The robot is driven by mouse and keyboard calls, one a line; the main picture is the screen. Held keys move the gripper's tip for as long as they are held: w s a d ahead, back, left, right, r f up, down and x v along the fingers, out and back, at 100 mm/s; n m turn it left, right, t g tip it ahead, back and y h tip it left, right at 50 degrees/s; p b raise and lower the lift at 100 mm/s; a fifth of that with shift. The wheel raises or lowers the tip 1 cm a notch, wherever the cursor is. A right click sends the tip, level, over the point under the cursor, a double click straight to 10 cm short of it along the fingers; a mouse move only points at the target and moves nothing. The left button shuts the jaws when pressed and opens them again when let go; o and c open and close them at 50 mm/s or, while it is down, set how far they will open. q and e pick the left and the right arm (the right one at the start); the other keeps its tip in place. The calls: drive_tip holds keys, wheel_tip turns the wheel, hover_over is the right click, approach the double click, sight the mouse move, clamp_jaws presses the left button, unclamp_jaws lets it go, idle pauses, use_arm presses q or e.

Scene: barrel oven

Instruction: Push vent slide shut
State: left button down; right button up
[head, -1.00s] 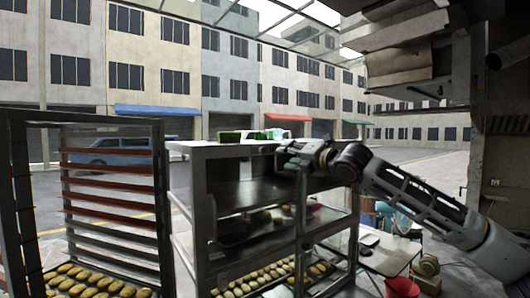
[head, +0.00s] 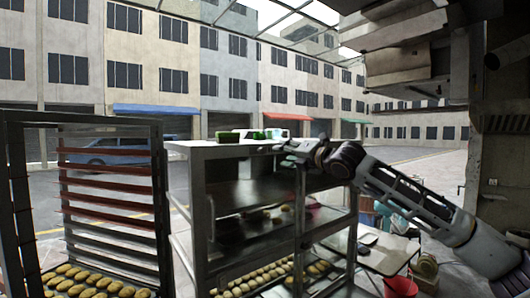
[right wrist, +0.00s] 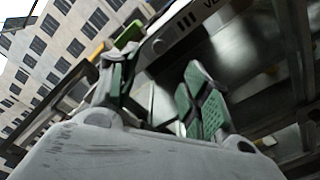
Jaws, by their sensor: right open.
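My right gripper (head: 284,157) is at the upper front of the metal rack unit (head: 247,150), near its top edge. In the right wrist view its green-padded fingers (right wrist: 162,97) stand wide apart with nothing clearly between them. A metal panel (right wrist: 172,36) with dark bar marks and partly cut-off lettering starting "VE" lies just beyond the fingers. The slide is not clearly visible in the head view. My left gripper is not in view.
A tall rack (head: 108,205) with red shelves and a tray of buns stands at the left. More buns lie on the unit's lower shelves. Green items (head: 230,136) sit on its top. A red bucket (head: 400,287) stands at the lower right.

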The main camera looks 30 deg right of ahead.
sight(263, 151)
drive_tip(key=shift+w+a+p, duration=0.2)
drive_tip(key=shift+w+p, duration=0.45)
drive_tip(key=shift+w, duration=2.3)
drive_tip(key=shift+w+a+p, duration=0.2)
drive_tip(key=shift+w+p, duration=0.4)
drive_tip(key=shift+w, duration=2.3)
clamp_jaws()
